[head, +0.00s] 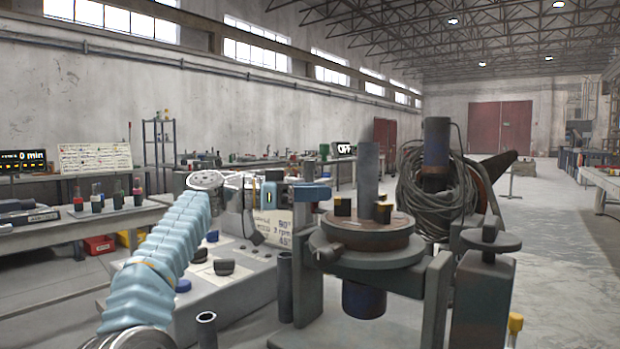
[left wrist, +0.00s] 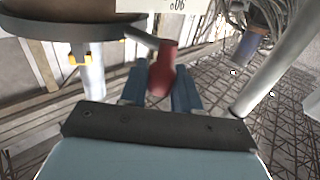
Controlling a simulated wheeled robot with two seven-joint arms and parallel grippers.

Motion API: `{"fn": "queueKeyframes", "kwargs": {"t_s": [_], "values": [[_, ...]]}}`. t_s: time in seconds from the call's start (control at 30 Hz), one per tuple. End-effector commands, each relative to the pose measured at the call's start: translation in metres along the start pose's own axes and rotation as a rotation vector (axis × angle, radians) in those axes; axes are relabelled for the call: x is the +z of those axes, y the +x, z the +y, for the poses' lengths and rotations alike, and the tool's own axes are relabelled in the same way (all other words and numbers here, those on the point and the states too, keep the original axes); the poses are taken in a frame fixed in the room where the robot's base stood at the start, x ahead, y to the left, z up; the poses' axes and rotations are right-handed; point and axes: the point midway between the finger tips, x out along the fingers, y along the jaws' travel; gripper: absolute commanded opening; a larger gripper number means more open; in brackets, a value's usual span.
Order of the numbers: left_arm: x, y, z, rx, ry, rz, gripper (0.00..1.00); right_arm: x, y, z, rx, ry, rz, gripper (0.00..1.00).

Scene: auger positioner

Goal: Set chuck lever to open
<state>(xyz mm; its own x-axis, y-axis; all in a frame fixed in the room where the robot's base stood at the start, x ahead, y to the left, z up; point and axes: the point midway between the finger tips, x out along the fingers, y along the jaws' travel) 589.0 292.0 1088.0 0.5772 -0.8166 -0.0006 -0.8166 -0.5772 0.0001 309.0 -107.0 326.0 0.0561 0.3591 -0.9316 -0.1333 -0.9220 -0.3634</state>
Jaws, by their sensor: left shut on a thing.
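The chuck (head: 365,238) is a round brown plate on a grey disc, with dark and yellow jaws around an upright grey pipe (head: 368,175). My left gripper (head: 318,193), with blue fingers, is at the left of the pipe, just above and behind the chuck's left edge. In the left wrist view my left gripper (left wrist: 160,88) is shut on a red handle (left wrist: 165,65), which looks like the chuck lever's grip. A short grey rod (left wrist: 141,38) runs up and left from it. The handle cannot be made out in the head view. My right gripper is not in view.
A grey control console (head: 235,262) with dark knobs and a label plate stands left of the chuck. A coil of cable (head: 437,190) hangs behind it. A grey post with a handwheel (head: 490,240) stands at the right. An OFF sign (head: 345,148) shows behind.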

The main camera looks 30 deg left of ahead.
Motion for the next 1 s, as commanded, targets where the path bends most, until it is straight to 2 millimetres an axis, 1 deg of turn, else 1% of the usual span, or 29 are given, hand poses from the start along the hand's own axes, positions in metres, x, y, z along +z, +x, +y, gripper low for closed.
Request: {"fn": "queueKeyframes", "kwargs": {"t_s": [0.03, 0.13, 0.6, 0.63, 0.7, 0.73, 1.0], "values": [[-0.004, 0.0008, -0.0021, 0.008, 0.0, 0.002, 0.0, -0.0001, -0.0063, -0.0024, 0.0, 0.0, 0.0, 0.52], [-0.0026, 0.0026, -0.0033, 0.026, 0.0, 0.003, 0.0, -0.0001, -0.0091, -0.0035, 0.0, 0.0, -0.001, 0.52], [-0.0011, 0.0039, -0.0034, 0.038, 0.002, 0.003, 0.0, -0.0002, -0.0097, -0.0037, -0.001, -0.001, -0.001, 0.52], [-0.0011, 0.0039, -0.0035, 0.038, 0.002, 0.003, 0.36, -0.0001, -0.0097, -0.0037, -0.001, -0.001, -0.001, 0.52], [-0.001, 0.004, -0.0034, 0.038, 0.001, 0.003, 0.47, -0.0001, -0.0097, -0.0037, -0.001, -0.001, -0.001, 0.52], [-0.0009, 0.004, -0.0034, 0.039, 0.001, 0.003, 0.5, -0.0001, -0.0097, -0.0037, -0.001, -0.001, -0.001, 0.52], [-0.0003, 0.0037, -0.0032, 0.04, 0.001, 0.001, 0.5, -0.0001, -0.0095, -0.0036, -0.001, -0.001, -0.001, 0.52]]}}
